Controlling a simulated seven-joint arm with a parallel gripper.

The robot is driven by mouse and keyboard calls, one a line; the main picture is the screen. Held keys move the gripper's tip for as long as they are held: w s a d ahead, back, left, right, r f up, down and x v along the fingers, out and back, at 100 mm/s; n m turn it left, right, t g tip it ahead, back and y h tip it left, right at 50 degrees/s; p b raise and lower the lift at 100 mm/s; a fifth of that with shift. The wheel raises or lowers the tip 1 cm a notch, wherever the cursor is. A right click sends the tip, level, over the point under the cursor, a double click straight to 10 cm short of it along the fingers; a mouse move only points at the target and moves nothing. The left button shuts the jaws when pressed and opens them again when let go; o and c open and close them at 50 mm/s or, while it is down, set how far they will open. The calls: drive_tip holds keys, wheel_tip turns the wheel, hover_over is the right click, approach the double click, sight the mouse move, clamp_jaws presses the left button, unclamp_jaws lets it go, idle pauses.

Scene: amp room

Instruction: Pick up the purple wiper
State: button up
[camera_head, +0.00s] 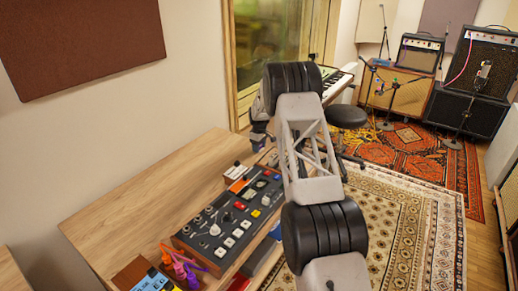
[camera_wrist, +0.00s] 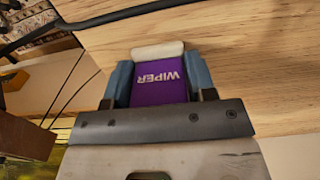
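The purple wiper (camera_wrist: 160,90) shows in the wrist view, with white "WIPER" lettering that reads upside down and a pale rounded end pointing away from me. My gripper (camera_wrist: 158,72) has its blue fingers along both sides of the wiper, with no clear gap, so it looks shut on it. The wiper's near end is hidden by the gripper body. Whether the wiper rests on the wood or is held above it, I cannot tell. In the head view my arm hides the gripper, and I do not see the wiper.
A wooden desk (camera_head: 140,194) runs along the wall. A black stool (camera_head: 346,116) stands beyond. Dark cables (camera_wrist: 110,17) cross the wrist view near the wooden edge.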

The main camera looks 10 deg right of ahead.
drive_tip(key=c, duration=0.3)
drive_tip(key=shift+r, duration=0.1)
drive_tip(key=shift+r, duration=4.95)
drive_tip(key=o, duration=0.4)
drive_tip(key=c, duration=0.3)
drive_tip(key=shift+s, duration=0.1)
